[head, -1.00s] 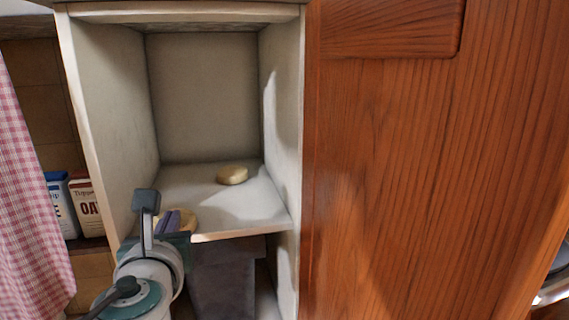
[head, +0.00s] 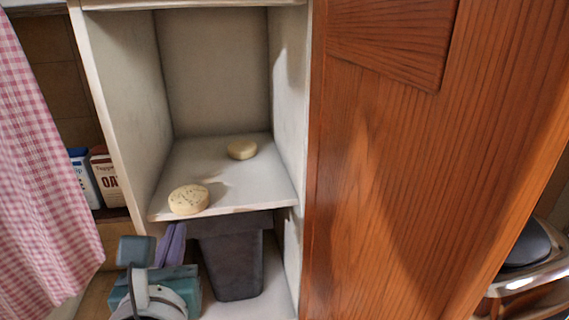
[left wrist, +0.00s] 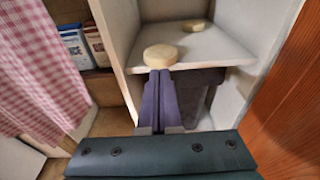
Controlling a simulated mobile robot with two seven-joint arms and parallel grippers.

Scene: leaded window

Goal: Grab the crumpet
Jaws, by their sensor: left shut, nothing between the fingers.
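Two pale round crumpets lie on the white cupboard shelf (head: 235,195). The nearer crumpet (head: 188,199), with a speckled top, sits at the shelf's front left edge; it also shows in the left wrist view (left wrist: 160,56). The farther crumpet (head: 241,149) lies toward the back right and shows in the left wrist view (left wrist: 194,25). My left gripper (head: 172,243) is shut and empty, below and in front of the shelf edge. In the left wrist view its fingers (left wrist: 158,85) point toward the nearer crumpet, apart from it as far as I can tell. My right gripper is not in view.
A dark grey bin (head: 232,260) stands under the shelf. Cupboard side walls bound the shelf, and a wooden door (head: 400,170) is at the right. A pink checked cloth (head: 40,170) hangs at the left, near cartons (head: 104,180).

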